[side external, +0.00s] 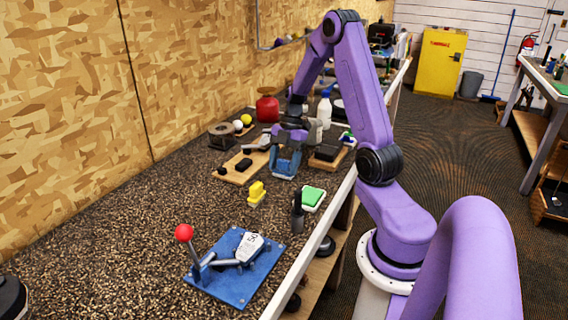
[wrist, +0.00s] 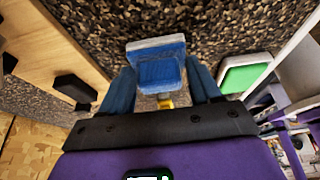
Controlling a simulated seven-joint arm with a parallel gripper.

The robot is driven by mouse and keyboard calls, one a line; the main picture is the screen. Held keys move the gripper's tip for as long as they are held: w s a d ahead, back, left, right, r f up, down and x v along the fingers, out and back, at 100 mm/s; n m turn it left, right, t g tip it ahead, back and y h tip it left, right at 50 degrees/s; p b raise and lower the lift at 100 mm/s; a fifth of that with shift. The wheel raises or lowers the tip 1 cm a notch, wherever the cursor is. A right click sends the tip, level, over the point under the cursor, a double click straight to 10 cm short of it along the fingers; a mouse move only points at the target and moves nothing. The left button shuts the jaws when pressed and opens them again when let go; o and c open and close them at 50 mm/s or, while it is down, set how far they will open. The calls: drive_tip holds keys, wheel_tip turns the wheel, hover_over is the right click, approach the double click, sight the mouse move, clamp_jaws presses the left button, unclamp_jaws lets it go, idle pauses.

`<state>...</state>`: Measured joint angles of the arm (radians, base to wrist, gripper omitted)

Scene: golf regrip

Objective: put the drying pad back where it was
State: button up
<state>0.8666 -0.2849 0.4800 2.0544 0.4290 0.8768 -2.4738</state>
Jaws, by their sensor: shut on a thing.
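The drying pad appears to be the blue block with a paler blue edge (wrist: 158,66), seen between my fingers in the wrist view. My gripper (wrist: 160,82) is shut on it, with one blue-grey finger on each side. In the side view my gripper (side external: 286,158) points down over the speckled bench, and the blue of the pad and fingers is hard to tell apart there. I cannot tell whether the pad touches the bench. A green pad in a white tray (side external: 312,197) lies nearer the bench's front edge; it also shows at the right in the wrist view (wrist: 243,77).
A wooden board with black blocks (side external: 241,174) lies left of my gripper, and another board with a dark block (side external: 327,155) lies right. A yellow block (side external: 257,192), a dark upright holder (side external: 298,215) and a blue plate with a red-knobbed lever (side external: 236,282) stand nearer the camera.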

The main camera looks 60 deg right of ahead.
drive_tip(key=shift+f, duration=0.1)
drive_tip(key=o, duration=1.1)
drive_tip(key=shift+c, duration=0.2)
drive_tip(key=v, duration=1.1)
drive_tip(key=s+a+r+m+g+h, duration=0.1)
drive_tip(key=s+a+m+g+h, duration=0.2)
drive_tip(key=a, duration=1.8)
drive_tip(key=s+a+m+t, duration=0.1)
drive_tip(key=s+a, duration=0.3)
drive_tip(key=s, duration=0.4)
drive_tip(key=s+a+f+m+t+h, duration=0.1)
drive_tip(key=s+a+t, duration=0.1)
drive_tip(key=s+a, duration=0.3)
drive_tip(key=s, duration=0.4)
drive_tip(key=shift+a+f, duration=0.2)
drive_tip(key=shift+f, duration=0.1)
